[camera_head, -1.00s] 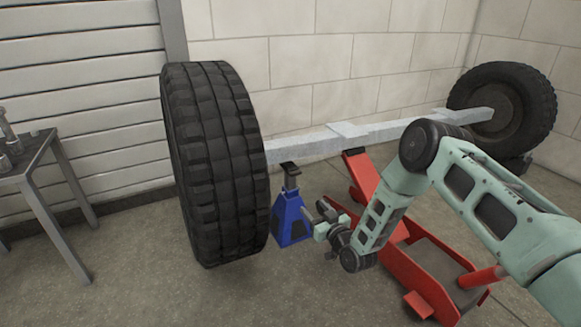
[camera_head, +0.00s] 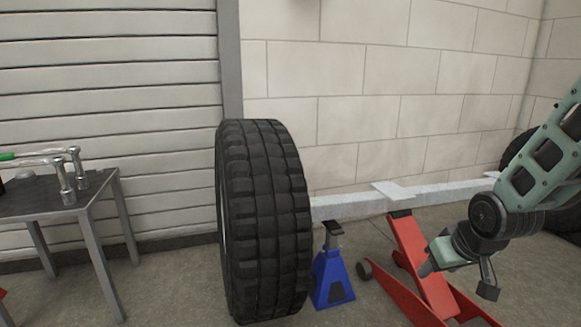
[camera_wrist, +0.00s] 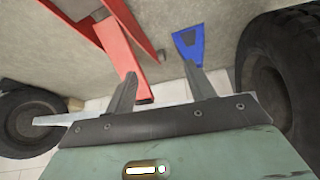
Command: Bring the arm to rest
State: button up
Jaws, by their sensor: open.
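My gripper (camera_wrist: 158,82) is open and empty in the wrist view, its two dark fingers spread apart. In the head view my gripper (camera_head: 458,278) hangs at the right, in front of the red floor jack (camera_head: 425,265). The jack stands under the grey axle beam (camera_head: 345,207). The blue jack stand (camera_head: 332,275) is on the floor to the left of my gripper. The red jack also shows in the wrist view (camera_wrist: 108,50), as does the blue stand (camera_wrist: 188,43). My gripper appears apart from both; its exact distance I cannot tell.
A large upright tyre (camera_head: 263,215) stands left of the blue stand. A second tyre (camera_head: 565,220) is partly hidden behind my arm. A metal table (camera_head: 50,205) with tools stands at the left. Floor between table and tyre is clear.

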jog(key=s+d+r+m+g, duration=0.2)
jog(key=s+r+g, duration=0.1)
jog(key=s, duration=0.9)
jog(key=s+a+r+n+g+p, duration=0.1)
jog(key=s+a+r+n+p, duration=0.3)
jog(key=s+a+r+p, duration=0.45)
jog(key=s+a+r+n+g+p, duration=0.1)
jog(key=s+a+r+n+p, duration=0.35)
jog(key=a+r+p, duration=0.55)
notch_tip(320, 180, up, 38)
jog(key=p, duration=3.6)
jog(key=shift+s+r+m+g, duration=0.2)
jog(key=shift+s+m+g, duration=0.1)
jog(key=shift+s+m, duration=0.1)
